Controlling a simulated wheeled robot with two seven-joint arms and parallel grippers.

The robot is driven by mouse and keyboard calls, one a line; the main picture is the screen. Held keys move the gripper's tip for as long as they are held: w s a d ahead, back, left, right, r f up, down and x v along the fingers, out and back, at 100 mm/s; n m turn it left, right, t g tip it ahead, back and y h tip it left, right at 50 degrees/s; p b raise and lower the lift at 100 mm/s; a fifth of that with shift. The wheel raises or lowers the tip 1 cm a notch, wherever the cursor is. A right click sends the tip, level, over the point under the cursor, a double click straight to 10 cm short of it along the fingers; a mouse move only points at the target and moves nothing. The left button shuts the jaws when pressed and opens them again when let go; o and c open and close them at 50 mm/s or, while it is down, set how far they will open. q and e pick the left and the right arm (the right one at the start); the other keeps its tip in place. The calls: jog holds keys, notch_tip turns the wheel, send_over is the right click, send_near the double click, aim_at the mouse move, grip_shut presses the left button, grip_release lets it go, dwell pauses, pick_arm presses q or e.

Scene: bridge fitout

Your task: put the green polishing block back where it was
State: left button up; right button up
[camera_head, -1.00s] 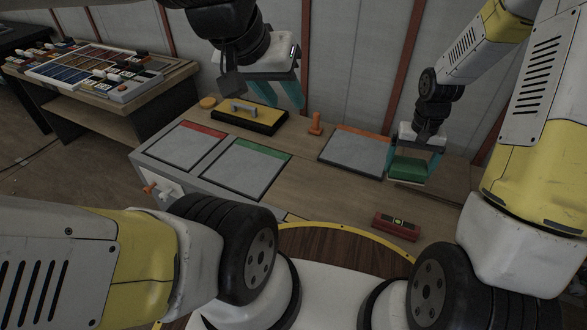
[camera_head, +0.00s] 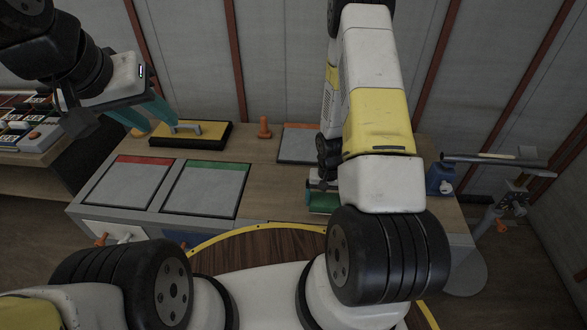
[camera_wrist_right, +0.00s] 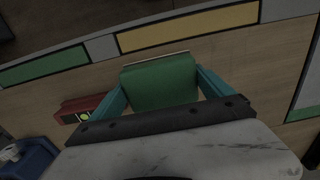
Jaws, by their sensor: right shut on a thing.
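The green polishing block (camera_wrist_right: 162,85) is between the teal fingers of my right gripper (camera_wrist_right: 160,92), which is shut on it, in the right wrist view. In the head view the block (camera_head: 322,202) shows only partly, because my right arm covers its right side. It is over the front part of the wooden bench (camera_head: 255,190), nearer me than the orange-edged grey panel (camera_head: 300,147). I cannot tell whether it touches the bench. My left gripper (camera_head: 145,112) is open and empty near the left end of the yellow-topped block with a handle (camera_head: 215,137).
Red-edged (camera_head: 125,187) and green-edged (camera_head: 205,190) grey panels lie on the bench's left. An orange peg-like object (camera_head: 264,128) stands at the back. A red level (camera_wrist_right: 78,108) lies near the held block. A blue container (camera_head: 438,180) stands on the right.

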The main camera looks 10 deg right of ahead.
send_over(302, 197)
jog(key=shift+f, duration=2.25)
jog(key=o, duration=1.2)
jog(key=shift+f, duration=0.15)
jog(key=shift+c, duration=0.2)
